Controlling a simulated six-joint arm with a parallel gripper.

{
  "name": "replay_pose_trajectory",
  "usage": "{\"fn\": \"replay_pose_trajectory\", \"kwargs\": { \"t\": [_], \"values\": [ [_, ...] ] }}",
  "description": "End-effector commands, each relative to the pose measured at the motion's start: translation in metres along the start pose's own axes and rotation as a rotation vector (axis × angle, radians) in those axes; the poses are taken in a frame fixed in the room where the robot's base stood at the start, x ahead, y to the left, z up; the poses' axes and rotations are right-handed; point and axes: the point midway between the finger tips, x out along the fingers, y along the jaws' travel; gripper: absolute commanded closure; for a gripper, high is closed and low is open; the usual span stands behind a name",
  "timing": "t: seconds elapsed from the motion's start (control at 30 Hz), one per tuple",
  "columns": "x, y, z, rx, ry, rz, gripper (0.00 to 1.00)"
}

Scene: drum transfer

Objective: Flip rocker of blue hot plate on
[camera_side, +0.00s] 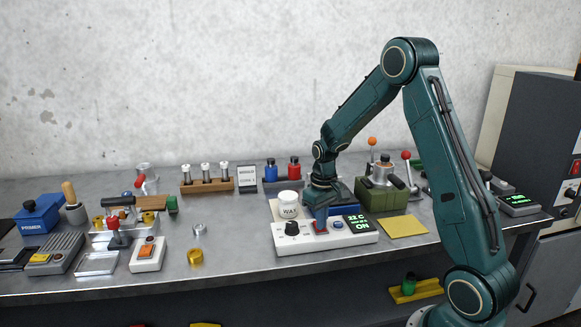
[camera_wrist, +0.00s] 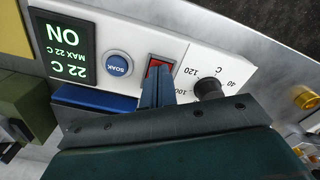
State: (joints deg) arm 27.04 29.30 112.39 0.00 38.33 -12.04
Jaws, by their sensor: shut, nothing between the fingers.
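The hot plate (camera_side: 330,241) has a white front panel with a black knob (camera_side: 292,229), a round blue SOAK button (camera_wrist: 118,64) and a display (camera_wrist: 66,51) that reads 22 C, MAX 22 C and ON. A blue part of it (camera_wrist: 108,100) shows in the wrist view. The red rocker (camera_wrist: 158,63) sits in a dark frame between the button and the knob. My gripper (camera_wrist: 157,78) is shut and empty, with its fingertips at the rocker and covering part of it. It also shows over the panel in the side view (camera_side: 320,222). I cannot tell whether the fingertips press on the rocker.
A white WAX jar (camera_side: 288,209) stands close to my gripper on the left. A green box with a metal top (camera_side: 381,196) is behind right. A yellow sheet (camera_side: 403,227) lies to the right. A white switch box (camera_side: 148,255) is further left.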

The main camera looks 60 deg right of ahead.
Motion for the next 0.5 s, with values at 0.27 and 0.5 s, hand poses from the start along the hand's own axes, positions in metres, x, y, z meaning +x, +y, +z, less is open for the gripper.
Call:
{"fn": "replay_pose_trajectory", "kwargs": {
  "t": [0.27, 0.5],
  "values": [
    [-0.015, 0.000, -0.001, 0.000, 0.003, 0.001, 1.00],
    [-0.029, 0.000, 0.000, 0.000, 0.002, 0.000, 1.00]
  ]
}}
